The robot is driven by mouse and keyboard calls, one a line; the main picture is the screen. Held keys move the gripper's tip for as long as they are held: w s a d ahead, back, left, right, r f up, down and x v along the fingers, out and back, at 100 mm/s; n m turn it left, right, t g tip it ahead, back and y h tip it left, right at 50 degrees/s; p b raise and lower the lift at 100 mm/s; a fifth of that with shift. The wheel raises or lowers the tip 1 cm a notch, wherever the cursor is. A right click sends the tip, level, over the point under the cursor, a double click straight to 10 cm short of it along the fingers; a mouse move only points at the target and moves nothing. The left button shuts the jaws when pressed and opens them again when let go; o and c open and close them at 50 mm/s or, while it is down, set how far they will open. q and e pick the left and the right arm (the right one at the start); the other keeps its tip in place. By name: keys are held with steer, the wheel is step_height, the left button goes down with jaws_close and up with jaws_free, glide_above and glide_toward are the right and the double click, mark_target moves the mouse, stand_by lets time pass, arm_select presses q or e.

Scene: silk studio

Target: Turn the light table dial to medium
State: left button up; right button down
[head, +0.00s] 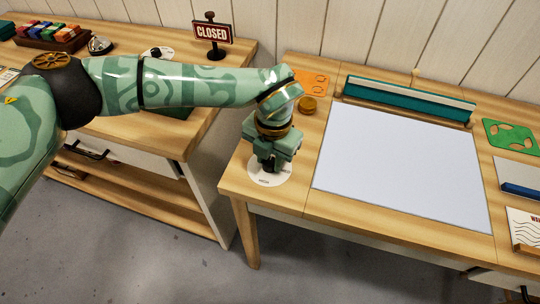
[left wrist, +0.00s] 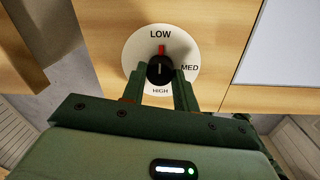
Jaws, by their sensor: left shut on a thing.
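The light table dial is a black knob (left wrist: 160,68) on a round white plate marked LOW, MED and HIGH. In the left wrist view its red pointer (left wrist: 162,49) points at LOW. In the head view the dial plate (head: 262,180) shows at the table's front left corner, with the knob hidden under my gripper. My left gripper (head: 273,165) points down over the dial. In the left wrist view its two fingers (left wrist: 160,80) are shut on the knob, one on each side. The light table's pale panel (head: 400,165) lies right of the dial. My right gripper is not in view.
A teal and wood bar (head: 408,98) stands behind the panel. An orange card (head: 310,85) and a small amber round piece (head: 308,105) lie behind the dial. A green template (head: 512,136) lies at the right. A CLOSED sign (head: 212,33) stands on the left counter.

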arm_select(q)
steer(key=shift+r, duration=0.1)
steer(key=m+p, duration=0.1)
steer(key=m, duration=0.7)
steer(key=shift+p, duration=0.35)
steer(key=m, duration=0.4)
steer(key=shift+a+h, duration=0.1)
steer(key=shift+h, duration=0.2)
steer(key=shift+w+m, duration=0.1)
steer(key=shift+m, duration=2.3)
steer(key=o, duration=1)
steer(key=shift+c, duration=0.2)
